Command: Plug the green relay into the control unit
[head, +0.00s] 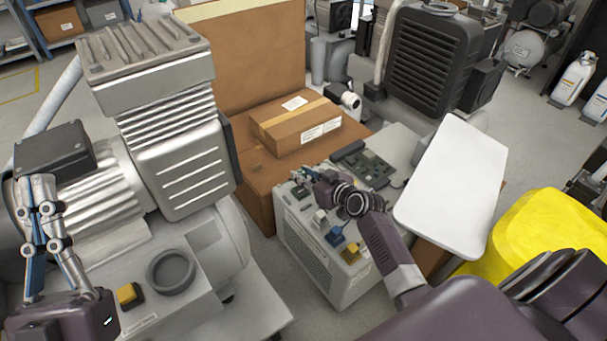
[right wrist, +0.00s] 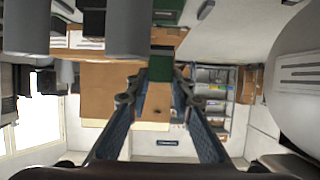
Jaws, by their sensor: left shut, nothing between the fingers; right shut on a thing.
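The control unit (head: 318,262) is a light grey box with a vented side, standing at the centre of the head view. Its top carries a blue block, a grey part and a dark green part (head: 300,192). My right gripper (head: 304,177) is over the far left end of its top. In the right wrist view, the fingers (right wrist: 158,85) are shut on the green relay (right wrist: 160,68). In the head view the gripper mostly hides the relay; I cannot tell whether it touches a socket. My left gripper (head: 36,182) is raised at the far left, shut and empty.
A large grey compressor (head: 180,170) fills the left. A taped cardboard box (head: 297,125) sits behind the unit. A circuit board (head: 368,168) lies beyond my right gripper. A white panel (head: 452,185) and a yellow object (head: 520,232) stand to the right.

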